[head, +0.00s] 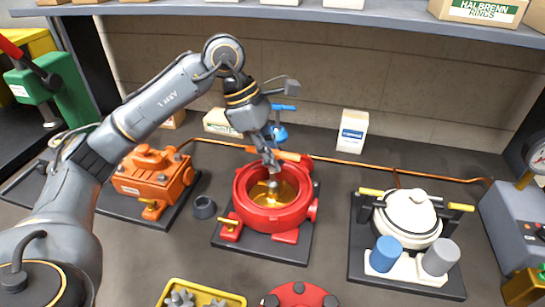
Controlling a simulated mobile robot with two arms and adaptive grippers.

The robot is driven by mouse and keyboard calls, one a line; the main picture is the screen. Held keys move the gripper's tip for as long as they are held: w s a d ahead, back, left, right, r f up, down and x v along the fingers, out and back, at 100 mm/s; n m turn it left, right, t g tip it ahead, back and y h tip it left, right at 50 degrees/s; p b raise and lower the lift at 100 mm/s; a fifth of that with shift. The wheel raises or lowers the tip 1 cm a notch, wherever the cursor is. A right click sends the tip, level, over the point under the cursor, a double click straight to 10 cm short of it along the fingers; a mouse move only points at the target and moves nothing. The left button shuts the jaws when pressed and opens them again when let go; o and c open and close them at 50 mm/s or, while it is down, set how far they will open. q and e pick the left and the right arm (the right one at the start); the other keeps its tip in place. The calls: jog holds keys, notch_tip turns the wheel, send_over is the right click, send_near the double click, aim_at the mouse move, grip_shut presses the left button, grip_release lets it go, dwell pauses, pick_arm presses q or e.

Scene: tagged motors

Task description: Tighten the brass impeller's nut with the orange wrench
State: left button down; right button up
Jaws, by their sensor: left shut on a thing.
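My left gripper (270,163) is shut on the orange wrench (292,156), with orange showing on both sides of its fingers. It is above the open red pump housing (246,187). The brass impeller (286,194) lies inside that housing, gold and shiny. A grey piece, which may be the nut or the wrench's lower end, shows at the impeller's middle below my fingers. I cannot tell whether the wrench sits on the nut. My right gripper is not in view.
An orange motor (152,180) stands left, with a small dark cup (204,207) beside the red housing's base. A blue T-handled item (282,107) stands behind my gripper. A white pot-like unit (410,216) is at right. A yellow tray (170,290) holds gears in front.

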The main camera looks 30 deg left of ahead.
pick_arm(q)
jog(key=shift+n, duration=0.5)
jog(key=shift+w+r+p, duration=0.1)
jog(key=shift+r+p, duration=0.4)
jog(key=shift+r, duration=0.55)
jog(key=shift+r, duration=0.15)
jog(key=shift+r+p, duration=1.7)
jog(key=shift+r, duration=0.6)
jog(key=shift+t, duration=0.3)
